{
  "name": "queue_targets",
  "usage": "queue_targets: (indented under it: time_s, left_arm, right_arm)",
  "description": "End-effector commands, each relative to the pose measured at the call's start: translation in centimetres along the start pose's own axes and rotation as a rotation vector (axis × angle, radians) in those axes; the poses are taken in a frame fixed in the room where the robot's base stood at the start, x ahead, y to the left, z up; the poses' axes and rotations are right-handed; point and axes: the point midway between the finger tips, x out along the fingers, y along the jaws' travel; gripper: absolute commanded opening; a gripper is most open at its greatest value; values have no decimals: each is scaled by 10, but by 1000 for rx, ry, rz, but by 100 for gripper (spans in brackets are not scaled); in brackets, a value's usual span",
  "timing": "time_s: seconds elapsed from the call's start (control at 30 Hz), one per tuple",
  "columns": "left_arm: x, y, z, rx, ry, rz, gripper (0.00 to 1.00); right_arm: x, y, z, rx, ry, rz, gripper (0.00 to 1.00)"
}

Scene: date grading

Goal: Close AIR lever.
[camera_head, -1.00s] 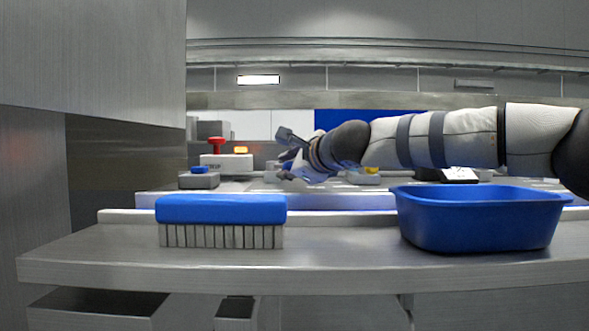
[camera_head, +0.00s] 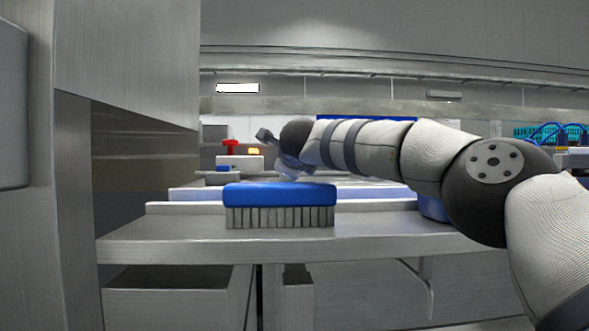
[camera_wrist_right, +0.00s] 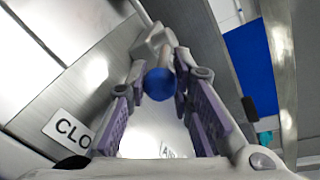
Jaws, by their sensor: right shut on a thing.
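The lever's round blue knob (camera_wrist_right: 159,84) shows in the right wrist view, at the end of a pale grey arm. My right gripper (camera_wrist_right: 165,78) has its purple-padded fingers on both sides of the knob and is shut on it. A white label reading "CLO" (camera_wrist_right: 72,130) lies at the left, cut off by my gripper. Another label (camera_wrist_right: 167,150) between the fingers is partly hidden. In the head view my right gripper (camera_head: 287,170) is small and mostly hidden by its own wrist, and the lever cannot be made out. My left gripper is not in view.
A blue-topped brush (camera_head: 280,194) stands on the near metal shelf (camera_head: 170,236). A blue bin (camera_head: 431,208) is mostly hidden behind my right arm. A red button (camera_head: 230,147) and an orange light (camera_head: 253,151) are farther back. A metal wall (camera_head: 125,60) closes the left side.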

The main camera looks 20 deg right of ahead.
Motion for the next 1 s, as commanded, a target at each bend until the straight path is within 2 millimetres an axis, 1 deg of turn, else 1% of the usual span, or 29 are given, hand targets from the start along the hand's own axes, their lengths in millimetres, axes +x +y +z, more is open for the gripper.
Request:
queue_targets:
  time_s: [0.07,0.37,0.87,0.9,0.93,1.0]
  left_arm:
    - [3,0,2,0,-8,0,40]
    - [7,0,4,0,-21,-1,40]
    - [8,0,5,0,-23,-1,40]
    - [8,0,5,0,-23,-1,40]
    - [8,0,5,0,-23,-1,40]
    - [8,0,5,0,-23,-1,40]
  right_arm:
    - [2,5,2,5,25,-11,0]
    - [1,4,2,26,98,-57,0]
    - [1,3,2,29,111,-66,0]
    - [1,3,2,29,111,-66,28]
    - [1,3,2,29,111,-66,31]
    - [1,3,2,29,110,-67,31]
